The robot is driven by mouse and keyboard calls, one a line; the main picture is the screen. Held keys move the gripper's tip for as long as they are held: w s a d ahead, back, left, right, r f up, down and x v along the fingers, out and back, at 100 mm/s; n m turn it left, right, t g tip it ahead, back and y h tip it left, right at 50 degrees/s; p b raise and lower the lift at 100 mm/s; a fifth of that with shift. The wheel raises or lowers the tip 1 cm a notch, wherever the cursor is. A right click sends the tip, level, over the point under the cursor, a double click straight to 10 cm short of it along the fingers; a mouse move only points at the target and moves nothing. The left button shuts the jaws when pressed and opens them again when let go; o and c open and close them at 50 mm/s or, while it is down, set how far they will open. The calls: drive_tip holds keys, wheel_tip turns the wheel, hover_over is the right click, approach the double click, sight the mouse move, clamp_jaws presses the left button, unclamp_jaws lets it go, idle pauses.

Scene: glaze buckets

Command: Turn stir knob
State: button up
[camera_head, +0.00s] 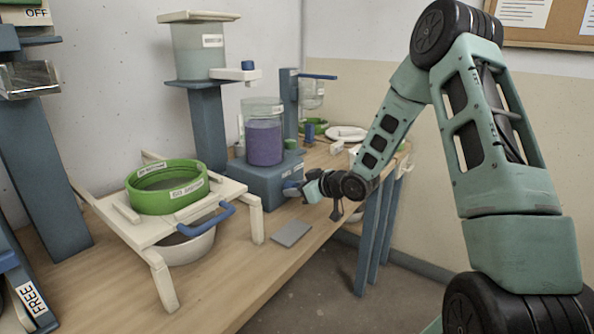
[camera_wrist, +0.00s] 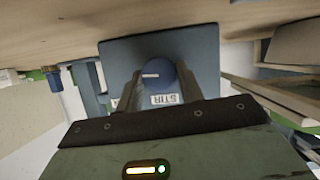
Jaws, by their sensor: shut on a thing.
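The stir knob (camera_wrist: 158,74) is a round blue knob with a white pointer mark, on the front of the blue-grey stirrer base (camera_head: 268,182). In the wrist view the mark lies roughly level, toward the left. A white STIR label (camera_wrist: 165,99) shows upside down below the knob. My gripper (camera_wrist: 160,85) is shut on the knob, one finger on each side of it. In the head view my gripper (camera_head: 303,188) reaches the base's front from the right and largely hides the knob. A clear jar (camera_head: 264,140) of purple liquid stands on the base.
A green sieve (camera_head: 166,188) sits on a white stand (camera_head: 150,231) over a bowl (camera_head: 182,247), with a blue handle (camera_head: 208,220) toward the front. A grey plate (camera_head: 291,233) lies on the wooden bench in front of the base. The floor right of the bench is open.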

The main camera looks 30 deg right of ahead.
drive_tip(key=m+y+p, duration=0.1)
drive_tip(key=p, duration=0.2)
drive_tip(key=m+y+p, duration=0.1)
drive_tip(key=p, duration=0.2)
drive_tip(key=shift+d+r+g, duration=0.15)
drive_tip(key=shift+r+g, duration=0.15)
drive_tip(key=shift+r, duration=0.1)
drive_tip(key=m+y+p, duration=0.1)
drive_tip(key=p, duration=0.1)
drive_tip(key=m+p, duration=0.1)
drive_tip(key=p, duration=0.1)
drive_tip(key=shift+w+d+f+m+y, duration=0.1)
drive_tip(key=shift+d+f+m+y, duration=0.1)
drive_tip(key=shift+m+y, duration=0.2)
drive_tip(key=shift+f+m+y+p, duration=0.3)
drive_tip(key=shift+m+y+p, duration=0.6)
drive_tip(key=shift+m, duration=0.3)
drive_tip(key=shift+d+f+m+y, duration=0.15)
drive_tip(key=shift+m+y, duration=0.65)
drive_tip(key=shift+m, duration=0.6)
drive_tip(key=o, duration=1)
drive_tip(key=b+v, duration=0.2)
drive_tip(key=v, duration=1.5)
drive_tip(key=shift+b, duration=0.35)
